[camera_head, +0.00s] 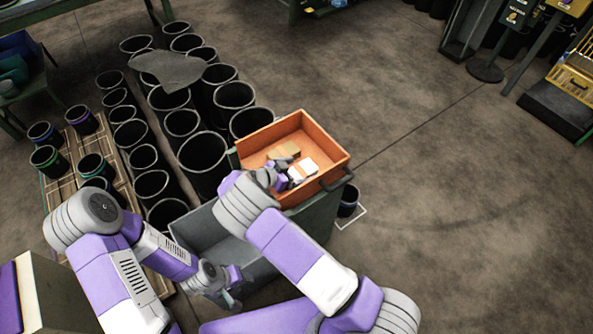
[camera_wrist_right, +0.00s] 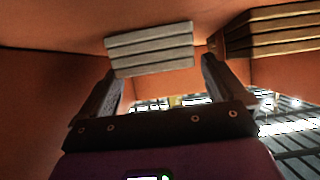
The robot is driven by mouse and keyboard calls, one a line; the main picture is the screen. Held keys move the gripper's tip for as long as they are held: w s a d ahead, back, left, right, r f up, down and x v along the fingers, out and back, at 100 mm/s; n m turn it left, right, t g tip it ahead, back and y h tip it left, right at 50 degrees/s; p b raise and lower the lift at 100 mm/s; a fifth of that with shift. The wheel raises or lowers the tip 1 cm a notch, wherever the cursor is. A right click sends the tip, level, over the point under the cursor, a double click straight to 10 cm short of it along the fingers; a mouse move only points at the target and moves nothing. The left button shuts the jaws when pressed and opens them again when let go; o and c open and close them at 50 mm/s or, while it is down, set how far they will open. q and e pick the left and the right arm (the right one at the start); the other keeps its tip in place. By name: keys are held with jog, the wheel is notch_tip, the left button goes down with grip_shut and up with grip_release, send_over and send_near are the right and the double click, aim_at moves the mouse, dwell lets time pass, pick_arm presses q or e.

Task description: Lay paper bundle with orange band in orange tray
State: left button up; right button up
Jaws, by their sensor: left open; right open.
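The orange tray (camera_head: 325,133) sits on a grey-green bin, tilted in the picture. A white block-like bundle (camera_head: 304,169) and a tan one (camera_head: 285,149) lie inside it. I cannot make out an orange band on either. My right gripper (camera_head: 283,179) is open inside the tray, close beside the white bundle. In the right wrist view, a pale, layered bundle (camera_wrist_right: 150,48) lies just past the open fingertips (camera_wrist_right: 158,75), and a brown layered one (camera_wrist_right: 278,30) is at the right. My left gripper (camera_head: 229,291) is open, low over the grey-green bin, holding nothing visible.
The grey-green bin (camera_head: 318,215) stands under the tray. Several black cylindrical sleeves (camera_head: 203,160) stand in rows to the left, with a grey sheet (camera_head: 168,70) over some. A small black sleeve (camera_head: 348,200) stands right of the bin. The floor (camera_head: 460,200) at right is clear.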

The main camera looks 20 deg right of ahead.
jog(key=p+v, duration=0.2)
jog(key=v, duration=0.9)
jog(key=shift+s+a+r, duration=0.1)
jog(key=shift+a, duration=0.15)
